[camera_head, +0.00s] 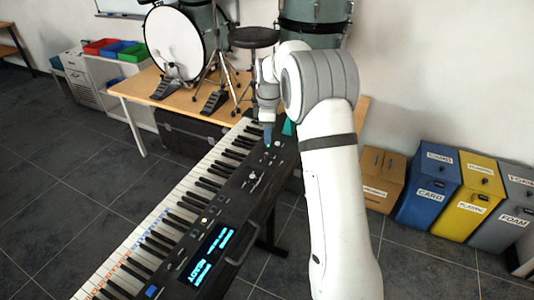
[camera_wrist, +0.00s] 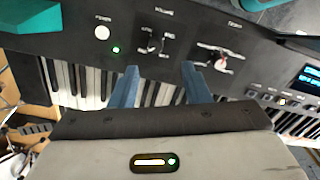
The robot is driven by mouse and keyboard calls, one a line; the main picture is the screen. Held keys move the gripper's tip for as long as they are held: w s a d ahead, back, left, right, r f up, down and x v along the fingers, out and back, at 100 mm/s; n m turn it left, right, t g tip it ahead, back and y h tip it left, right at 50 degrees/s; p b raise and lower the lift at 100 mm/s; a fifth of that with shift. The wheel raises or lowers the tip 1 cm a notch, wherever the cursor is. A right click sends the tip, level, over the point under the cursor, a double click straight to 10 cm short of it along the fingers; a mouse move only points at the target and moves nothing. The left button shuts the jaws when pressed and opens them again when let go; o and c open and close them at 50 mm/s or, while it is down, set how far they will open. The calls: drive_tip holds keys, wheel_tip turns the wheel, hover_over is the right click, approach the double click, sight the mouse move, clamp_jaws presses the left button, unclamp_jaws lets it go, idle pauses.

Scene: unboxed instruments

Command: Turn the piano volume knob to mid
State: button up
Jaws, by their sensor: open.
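The black electronic piano (camera_head: 246,205) stands in the middle of the head view. Its control panel carries small round controls. In the wrist view, a dark control (camera_wrist: 156,44) with pale marks around it sits just beyond my fingertips; its label is too blurred to read surely. A second control (camera_wrist: 220,58) with white marks and a reddish spot lies to its right. My gripper (camera_wrist: 160,68) is open and empty, its two blue fingers apart over the keys and panel edge. In the head view my gripper (camera_head: 268,132) is over the panel's far end, partly hidden by my arm.
A white button (camera_wrist: 102,32) and a lit green light (camera_wrist: 116,50) are left of the controls. The piano's lit screen (camera_head: 208,254) is at the near end. A wooden table (camera_head: 190,102) with drums stands behind. Coloured bins (camera_head: 428,186) stand at right.

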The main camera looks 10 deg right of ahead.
sight(268, 155)
drive_tip(key=shift+w+f+n, duration=0.3)
drive_tip(key=shift+w+f, duration=0.2)
drive_tip(key=shift+f, duration=0.4)
wheel_tip(268, 155, down, 7)
drive_tip(key=shift+f+p, duration=0.2)
drive_tip(key=shift+p, duration=0.15)
drive_tip(key=shift+c, duration=0.5)
